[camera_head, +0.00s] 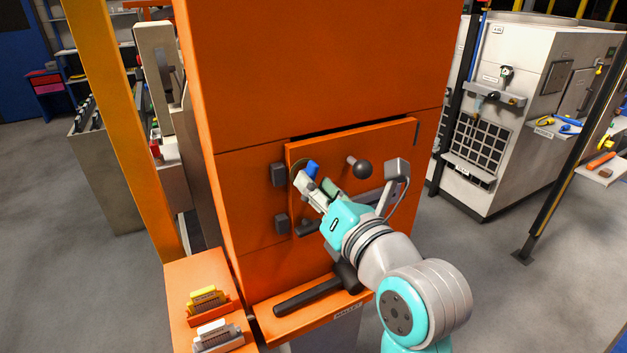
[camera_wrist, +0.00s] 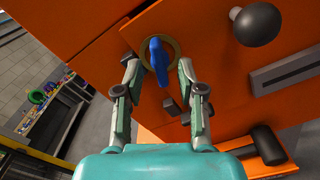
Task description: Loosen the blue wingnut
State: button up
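The blue wingnut (camera_wrist: 158,60) sits on a round brass-coloured disc on the orange panel (camera_wrist: 210,50). In the head view the wingnut (camera_head: 312,169) shows just beyond my gripper, at the panel's upper left. My gripper (camera_wrist: 158,72) is open in the wrist view, one finger on each side of the wingnut. A gap shows between the wingnut and each finger. I cannot tell how far the fingertips are from the panel. My gripper (camera_head: 313,185) also shows in the head view, angled up toward the panel, partly hiding the disc.
A black ball knob (camera_head: 361,168) sticks out right of the wingnut. Dark hinge blocks (camera_head: 278,175) are at the panel's left edge. A side shelf holds yellow-topped (camera_head: 207,297) and white-topped (camera_head: 213,332) items.

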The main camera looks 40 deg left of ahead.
jog(key=shift+x, duration=0.85)
jog(key=shift+c, duration=0.2)
grip_shut()
jog(key=shift+n, duration=0.9)
jog(key=shift+o, duration=0.2)
grip_release()
jog(key=shift+d, duration=0.1)
jog(key=shift+v, duration=1.25)
